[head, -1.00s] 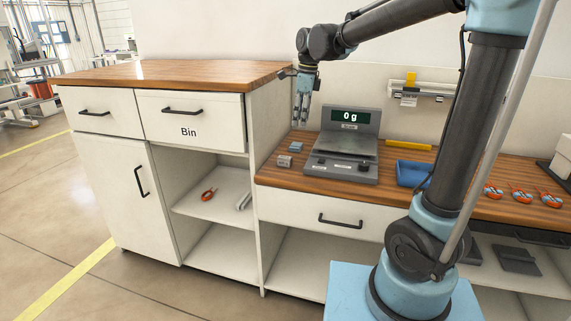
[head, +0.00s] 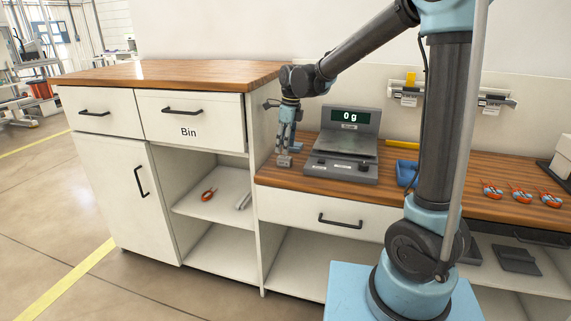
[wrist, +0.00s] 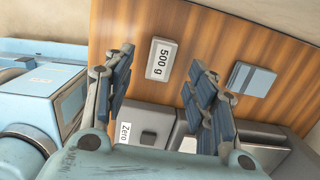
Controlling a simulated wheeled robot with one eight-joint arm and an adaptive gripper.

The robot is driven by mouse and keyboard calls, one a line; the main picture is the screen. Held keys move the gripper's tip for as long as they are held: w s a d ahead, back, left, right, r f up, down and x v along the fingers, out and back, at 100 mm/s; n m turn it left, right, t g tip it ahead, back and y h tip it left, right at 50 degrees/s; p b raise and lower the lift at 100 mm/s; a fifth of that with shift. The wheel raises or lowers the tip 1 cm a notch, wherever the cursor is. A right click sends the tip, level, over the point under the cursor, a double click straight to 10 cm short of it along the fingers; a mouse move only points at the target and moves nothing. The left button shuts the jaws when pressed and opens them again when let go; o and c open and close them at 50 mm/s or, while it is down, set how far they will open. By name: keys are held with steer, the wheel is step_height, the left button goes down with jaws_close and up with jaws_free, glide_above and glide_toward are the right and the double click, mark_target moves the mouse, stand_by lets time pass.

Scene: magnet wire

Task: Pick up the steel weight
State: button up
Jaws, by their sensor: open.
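The steel weight (head: 284,162) is a small grey block on the wooden counter, left of the scale.
The scale (head: 348,157) reads 0 g and stands close on the right. A blue block (wrist: 251,79) lies near the weight. A tall cabinet side (head: 268,110) rises on the left.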

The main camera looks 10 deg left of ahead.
mark_target(285, 157)
steer(key=shift+w+a+f, duration=0.1)
steer(key=shift+f, duration=1.55)
steer(key=shift+w+a+f, duration=0.1)
steer(key=shift+f, duration=1.5)
jaws_close()
